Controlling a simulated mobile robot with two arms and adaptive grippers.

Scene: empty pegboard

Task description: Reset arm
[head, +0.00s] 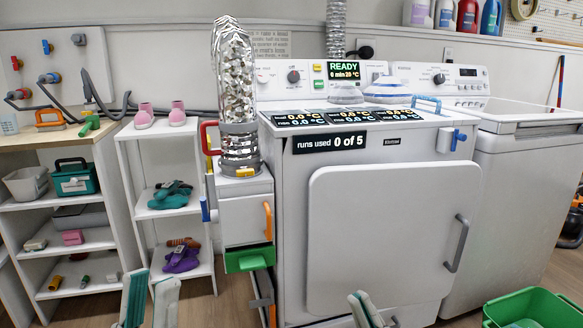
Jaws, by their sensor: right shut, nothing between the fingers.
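My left gripper (152,278) is at the bottom edge, left of centre, in front of the shelves. Its two grey-and-teal fingers stand apart with nothing visible between them. My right gripper (360,296) is at the bottom edge, in front of the white dryer (385,235). Its fingers are together and hold nothing. Both grippers are cut off by the frame, and most of both arms is hidden.
The dryer's door is closed, with a grey handle (457,243). A silver duct (234,85) stands on the narrow cabinet beside it. A green crate (531,308) is at lower right. Some bare floor (205,297) shows between shelves and cabinet.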

